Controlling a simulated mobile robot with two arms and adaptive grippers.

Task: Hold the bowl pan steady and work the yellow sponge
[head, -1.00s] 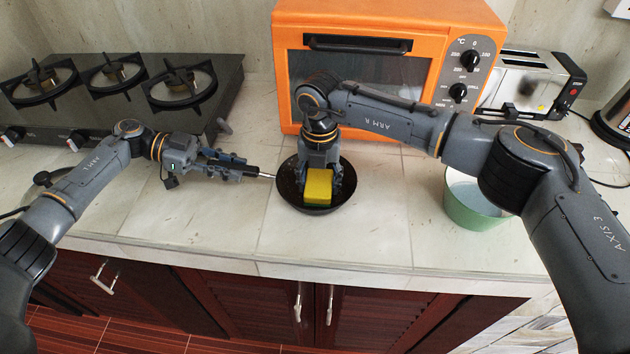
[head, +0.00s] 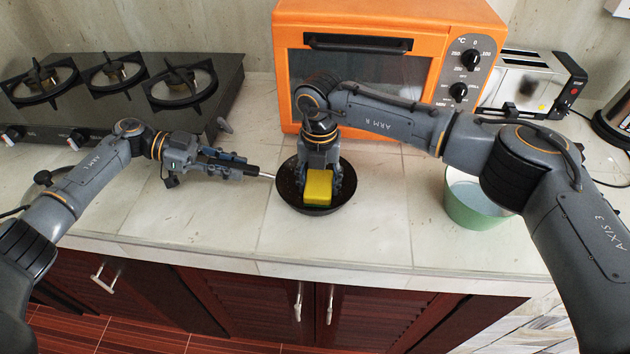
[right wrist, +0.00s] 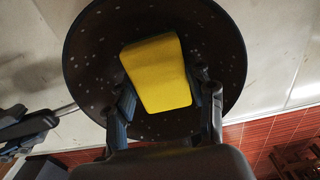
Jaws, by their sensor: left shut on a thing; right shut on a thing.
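The dark bowl pan (head: 338,207) sits on the counter below the orange oven, its handle (head: 262,175) pointing left. It also shows in the right wrist view (right wrist: 215,40), with light specks across its inside. The yellow sponge (head: 318,187) is inside the pan, and it shows in the right wrist view (right wrist: 158,75). My right gripper (head: 319,178) reaches down into the pan and is shut on the sponge, with a finger on each side. My left gripper (head: 238,170) is shut on the pan's handle from the left. The sponge hides part of the pan's bottom.
The orange oven (head: 290,60) stands right behind the pan. A green bowl (head: 475,210) is to the right, under my right arm. A black gas stove (head: 120,110) is at the left, a toaster (head: 525,80) at the back right. The counter's front edge is close.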

